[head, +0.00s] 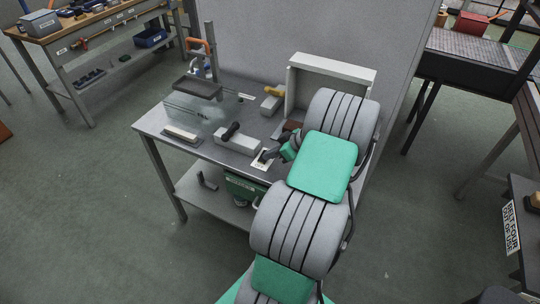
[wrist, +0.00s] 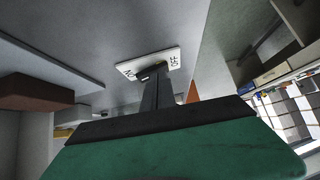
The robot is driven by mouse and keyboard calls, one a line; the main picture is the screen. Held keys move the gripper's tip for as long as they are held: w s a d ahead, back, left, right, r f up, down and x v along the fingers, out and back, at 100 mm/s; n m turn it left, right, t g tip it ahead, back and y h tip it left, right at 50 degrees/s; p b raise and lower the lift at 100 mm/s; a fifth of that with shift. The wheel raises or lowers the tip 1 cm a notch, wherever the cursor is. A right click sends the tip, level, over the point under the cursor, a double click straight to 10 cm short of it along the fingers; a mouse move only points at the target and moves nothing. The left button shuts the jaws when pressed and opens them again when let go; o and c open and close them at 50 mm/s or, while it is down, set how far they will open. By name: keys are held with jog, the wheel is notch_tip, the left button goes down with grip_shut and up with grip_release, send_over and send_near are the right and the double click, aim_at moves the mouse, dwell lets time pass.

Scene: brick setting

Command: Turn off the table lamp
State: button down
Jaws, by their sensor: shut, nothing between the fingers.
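A small white switch plate (wrist: 172,57) marked ON and OFF shows in the wrist view. In the head view the plate (head: 261,163) lies on the grey workbench (head: 155,125) near its front edge. My gripper (wrist: 153,72) is shut and empty, its fingertips over the middle of the plate, at or very close to the switch. The fingers hide most of the switch, so its position cannot be told. In the head view my gripper (head: 268,155) reaches the plate from the right. No lamp can be made out with certainty.
A grey block with a dark handle (head: 236,138) stands left of the plate. A grey open-fronted box (head: 345,70) stands behind my arm. A dark flat-topped item (head: 198,87) and a flat block (head: 182,134) are on the bench's left. The floor left of the bench is clear.

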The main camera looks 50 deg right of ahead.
jog(key=shift+r, duration=0.1)
jog(key=r+p, duration=0.1)
jog(key=r, duration=0.2)
jog(key=r+p, duration=0.1)
jog(key=shift+a+r+p, duration=0.25)
jog(key=shift+p, duration=0.05)
jog(key=s+r+b, duration=0.2)
jog(key=s+r, duration=0.4)
jog(key=s, duration=0.1)
jog(key=shift+s+d+r, duration=0.15)
jog(key=shift+d, duration=0.25)
